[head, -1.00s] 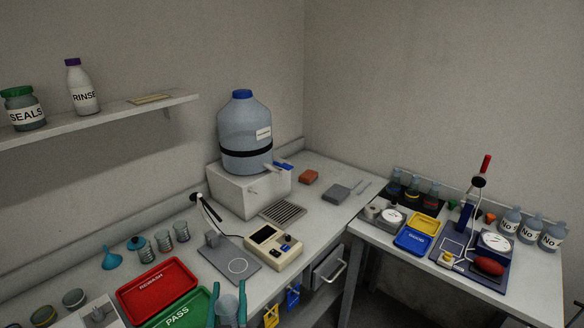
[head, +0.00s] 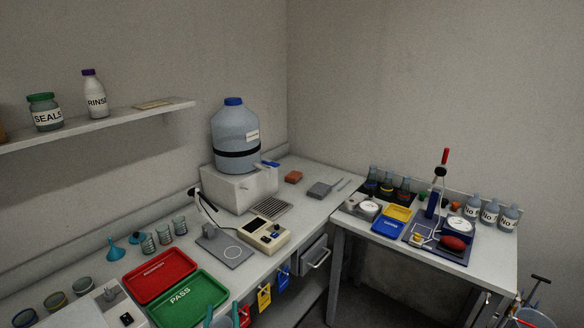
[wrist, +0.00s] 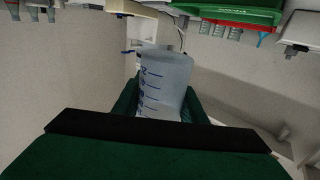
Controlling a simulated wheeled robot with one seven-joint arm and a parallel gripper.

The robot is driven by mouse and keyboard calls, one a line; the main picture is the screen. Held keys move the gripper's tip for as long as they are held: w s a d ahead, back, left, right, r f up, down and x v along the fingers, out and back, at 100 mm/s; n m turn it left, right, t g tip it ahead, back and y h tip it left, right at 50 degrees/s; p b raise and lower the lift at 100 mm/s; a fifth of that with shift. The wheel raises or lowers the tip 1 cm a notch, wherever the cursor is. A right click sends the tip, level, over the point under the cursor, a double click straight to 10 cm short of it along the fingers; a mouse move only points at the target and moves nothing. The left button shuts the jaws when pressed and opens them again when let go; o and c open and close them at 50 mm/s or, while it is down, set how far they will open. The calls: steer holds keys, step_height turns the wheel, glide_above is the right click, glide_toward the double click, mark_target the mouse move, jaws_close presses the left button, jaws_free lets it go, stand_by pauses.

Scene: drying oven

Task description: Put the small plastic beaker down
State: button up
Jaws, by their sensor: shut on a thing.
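The small plastic beaker (wrist: 165,82) is translucent with blue graduation marks, and it fills the middle of the wrist view. My gripper (wrist: 160,108) is shut on it, with a dark green finger on each side. In the head view only the tips of my gripper (head: 222,316) show at the bottom edge, in front of the bench and just below the green PASS tray (head: 217,314).
The bench holds a red REWASH tray (head: 160,298), a balance-like instrument (head: 268,232), a grey plate stand (head: 224,252) and several glass beakers (head: 164,232). A large blue carboy (head: 236,140) stands behind. The right table (head: 470,268) is crowded. Small bare patches show on the bench.

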steer(key=d+f+h, duration=0.1)
steer(key=d+f, duration=0.3)
steer(key=f, duration=0.5)
steer(key=w+d+f+m, duration=0.1)
steer(key=d+f, duration=0.3)
steer(key=f, duration=0.5)
steer(key=d+f+h, duration=0.1)
steer(key=d+f, duration=0.3)
steer(key=f, duration=0.6)
steer(key=s+d+f+m+h, duration=0.1)
steer(key=s+d+f, duration=0.3)
steer(key=f, duration=0.4)
steer(key=shift+s+d, duration=0.3)
steer(key=shift+s, duration=0.2)
